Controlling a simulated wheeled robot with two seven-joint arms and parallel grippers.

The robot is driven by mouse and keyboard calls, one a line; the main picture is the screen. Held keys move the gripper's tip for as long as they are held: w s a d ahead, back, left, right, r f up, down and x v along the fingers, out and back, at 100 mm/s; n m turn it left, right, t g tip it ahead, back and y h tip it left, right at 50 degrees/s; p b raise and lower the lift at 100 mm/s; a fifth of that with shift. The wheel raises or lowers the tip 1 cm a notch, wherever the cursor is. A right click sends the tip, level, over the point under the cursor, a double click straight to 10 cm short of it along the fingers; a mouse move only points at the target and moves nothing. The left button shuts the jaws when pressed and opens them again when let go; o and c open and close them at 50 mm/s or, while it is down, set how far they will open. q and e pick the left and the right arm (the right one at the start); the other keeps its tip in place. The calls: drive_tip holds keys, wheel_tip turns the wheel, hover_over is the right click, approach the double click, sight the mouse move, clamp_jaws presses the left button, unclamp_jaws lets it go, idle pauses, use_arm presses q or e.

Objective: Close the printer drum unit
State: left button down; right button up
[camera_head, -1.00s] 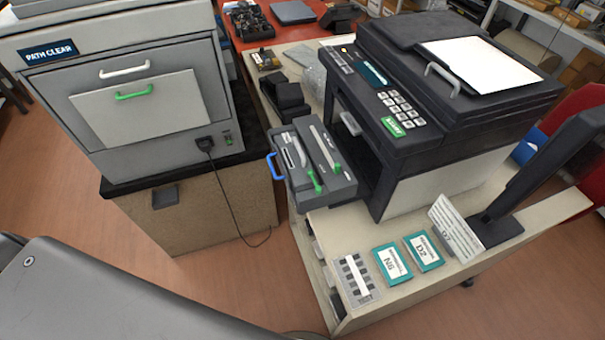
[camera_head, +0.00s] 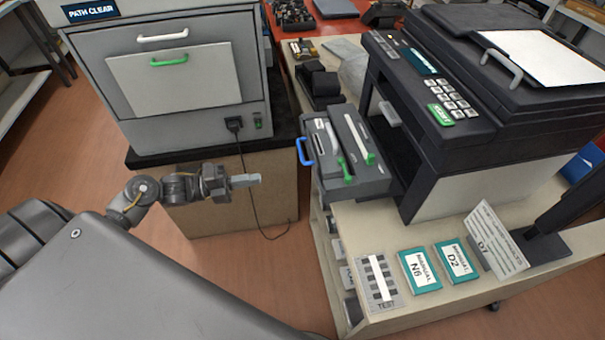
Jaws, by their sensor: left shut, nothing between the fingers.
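The printer (camera_head: 485,150) stands on the light table at the right. Its grey drum unit (camera_head: 362,178) is pulled out of the front toward the left. The drum unit has a blue handle (camera_head: 304,151) on its outer end and green levers (camera_head: 346,169) on top. My left gripper (camera_head: 258,180) is shut and empty. In the picture it is left of the drum unit and a little below the blue handle, apart from it, in front of the cabinet. My right gripper is out of view.
A grey machine labelled PATH CLEAR (camera_head: 180,85) stands on a cabinet (camera_head: 225,205) at the left, with a hanging black cable. Teal manuals (camera_head: 420,271), a test sheet (camera_head: 378,284) and a card stand (camera_head: 490,240) lie on the table's front. Floor shows between cabinet and table.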

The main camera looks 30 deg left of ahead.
sight(315, 170)
use_arm(q)
drive_tip(key=p+x, duration=0.2)
drive_tip(key=x, duration=0.4)
drive_tip(key=p+x, duration=0.3)
drive_tip(key=x, duration=0.4)
drive_tip(key=shift+r, duration=0.2)
drive_tip(key=shift+w+d+f, duration=0.15)
drive_tip(key=shift+w+d, duration=0.15)
drive_tip(key=shift+d, duration=0.1)
